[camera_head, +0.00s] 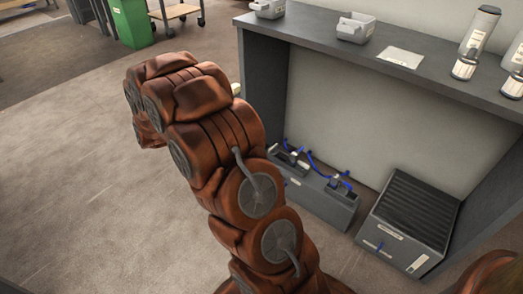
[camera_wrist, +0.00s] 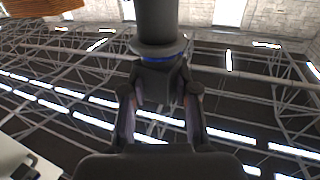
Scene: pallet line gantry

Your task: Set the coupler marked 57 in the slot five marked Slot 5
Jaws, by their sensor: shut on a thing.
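My gripper (camera_wrist: 160,90) shows in the wrist view with its two dark fingers shut on a dark part. This held part (camera_wrist: 158,22) has a round body, a wider flange and a thin blue ring at the fingers. No number shows on it, so I cannot tell whether it is the coupler marked 57. In the head view my arm hides the gripper and the held part. Grey trays (camera_head: 355,27) stand on the bench top. Their labels are too small to read, and I cannot pick out Slot 5.
The dark bench (camera_head: 440,82) stands at the right, with a white sheet (camera_head: 401,57) and grey-white cylinders (camera_head: 478,42) on it. Below are a grey box with blue cables (camera_head: 325,200) and a ribbed grey box (camera_head: 405,220). A green bin (camera_head: 131,22) stands far back. Open floor lies left.

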